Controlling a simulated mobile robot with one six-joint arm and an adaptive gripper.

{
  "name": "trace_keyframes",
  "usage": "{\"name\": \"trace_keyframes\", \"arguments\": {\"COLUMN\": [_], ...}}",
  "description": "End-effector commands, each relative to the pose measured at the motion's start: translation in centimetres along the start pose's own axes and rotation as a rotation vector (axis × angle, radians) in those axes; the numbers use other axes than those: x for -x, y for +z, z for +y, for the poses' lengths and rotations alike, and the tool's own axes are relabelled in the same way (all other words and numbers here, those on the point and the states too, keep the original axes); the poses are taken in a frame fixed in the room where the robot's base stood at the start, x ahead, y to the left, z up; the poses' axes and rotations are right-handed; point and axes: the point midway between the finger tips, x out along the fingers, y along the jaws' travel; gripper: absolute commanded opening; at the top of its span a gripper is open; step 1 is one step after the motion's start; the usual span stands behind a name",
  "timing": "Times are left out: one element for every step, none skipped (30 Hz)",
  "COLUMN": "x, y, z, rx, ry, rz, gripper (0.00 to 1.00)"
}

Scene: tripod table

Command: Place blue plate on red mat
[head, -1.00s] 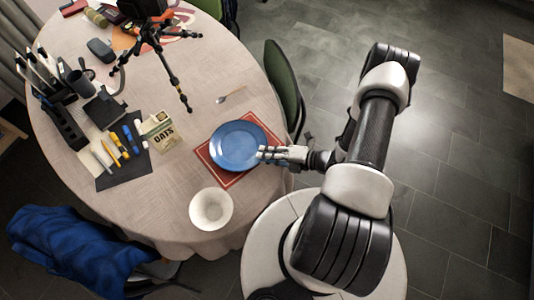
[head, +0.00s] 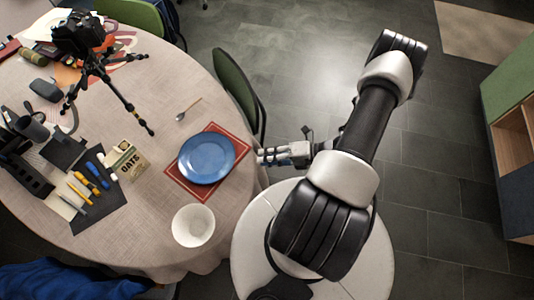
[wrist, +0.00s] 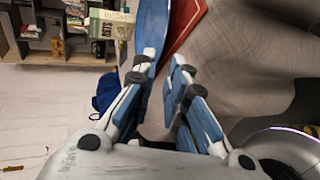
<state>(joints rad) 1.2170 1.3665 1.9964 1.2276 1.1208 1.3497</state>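The blue plate (head: 206,158) lies on the red mat (head: 231,138) near the right edge of the round table. The mat's red border shows around the plate, mostly at the top right and lower left. My gripper (head: 262,157) is just off the table edge, to the right of the plate and apart from it. In the wrist view the plate (wrist: 152,28) and the mat (wrist: 184,22) show beyond my fingers. My gripper (wrist: 164,66) has a gap between its fingertips with nothing held in it.
A white bowl (head: 193,226) stands below the mat, and an oats box (head: 127,162) is to its left. A fork (head: 188,109) lies above the plate. A tripod with a camera (head: 105,80) stands at the upper left. A green chair (head: 238,92) is at the table's right edge.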

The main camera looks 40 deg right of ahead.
Motion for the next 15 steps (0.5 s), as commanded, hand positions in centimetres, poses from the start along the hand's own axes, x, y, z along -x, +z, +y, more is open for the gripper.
{"name": "trace_keyframes", "arguments": {"x": [0.3, 0.5, 0.6, 0.7, 0.8, 1.0, 1.1, 1.1, 1.2, 1.3, 1.3, 1.4, 1.4, 1.5, 1.6], "y": [0.1, 0.2, 0.4, 0.5, 0.7, 0.9, 1.0, 1.1, 1.0, 1.0, 0.8, 0.5, 0.2, -0.1, -0.7], "z": [0.3, 0.6, 1.3, 1.9, 2.8, 4.2, 5.4, 6.7, 8.5, 9.9, 11.3, 13.1, 14.4, 15.7, 17.3], "rx": [0.016, 0.035, 0.077, 0.118, 0.172, 0.258, 0.332, 0.413, 0.529, 0.620, 0.709, 0.828, 0.916, 1.005, 1.123], "ry": [-0.003, -0.007, -0.014, -0.020, -0.028, -0.040, -0.049, -0.058, -0.068, -0.074, -0.078, -0.082, -0.082, -0.082, -0.080], "rz": [0.006, 0.015, 0.036, 0.055, 0.081, 0.123, 0.159, 0.201, 0.259, 0.305, 0.351, 0.412, 0.459, 0.505, 0.568], "gripper": [0.13, 0.13, 0.13, 0.13, 0.13, 0.13, 0.13, 0.13, 0.13, 0.13, 0.13, 0.13, 0.13, 0.13, 0.13]}}
